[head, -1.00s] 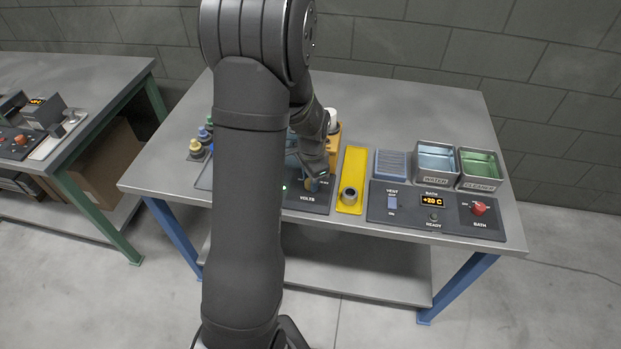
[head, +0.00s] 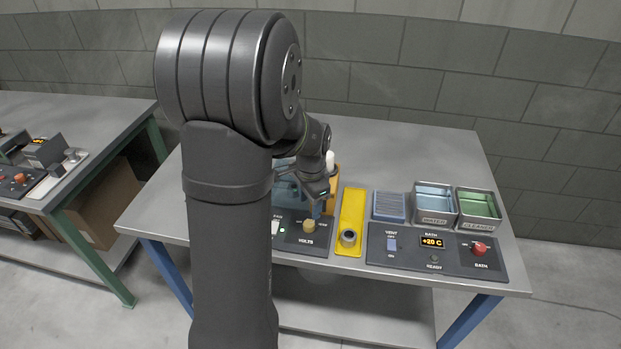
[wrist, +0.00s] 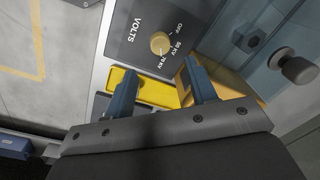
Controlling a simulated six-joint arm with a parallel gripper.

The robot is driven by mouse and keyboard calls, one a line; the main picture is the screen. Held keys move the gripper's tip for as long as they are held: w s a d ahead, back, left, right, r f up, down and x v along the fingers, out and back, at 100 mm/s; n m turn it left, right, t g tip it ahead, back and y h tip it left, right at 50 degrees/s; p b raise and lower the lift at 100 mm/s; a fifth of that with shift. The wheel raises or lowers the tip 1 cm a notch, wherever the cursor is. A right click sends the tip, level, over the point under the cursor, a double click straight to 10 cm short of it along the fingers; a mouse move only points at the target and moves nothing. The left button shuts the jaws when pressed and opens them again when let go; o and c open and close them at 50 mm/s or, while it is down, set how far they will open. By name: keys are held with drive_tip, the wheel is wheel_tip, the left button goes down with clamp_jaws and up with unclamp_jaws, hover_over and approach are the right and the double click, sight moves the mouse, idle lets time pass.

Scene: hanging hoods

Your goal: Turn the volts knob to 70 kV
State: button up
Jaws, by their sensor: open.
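The volts knob (head: 309,226) is a small tan dial on a dark panel marked VOLTS (head: 292,236). In the wrist view the knob (wrist: 160,43) sits beside the labels OFF, 50 kV and 70 kV. Its pointer seems turned toward the 70 kV side, but the mark is too small to be sure. My gripper (head: 318,204) is above and behind the knob, apart from it. In the wrist view my gripper (wrist: 160,69) has its two blue fingers spread, with nothing between them and the knob beyond their tips.
Further right are a vent and bath panel (head: 450,255) with a red knob (head: 479,248) and two metal bins. A clear blue hood (wrist: 285,40) stands close beside my gripper.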

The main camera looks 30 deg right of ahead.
wheel_tip(320, 180, up, 9)
hover_over(309, 224)
drive_tip(key=shift+s+r, duration=0.1)
drive_tip(key=shift+s, duration=0.3)
drive_tip(key=f, duration=1.7)
drive_tip(key=shift+w+f, duration=0.25)
drive_tip(key=shift+w, duration=0.15)
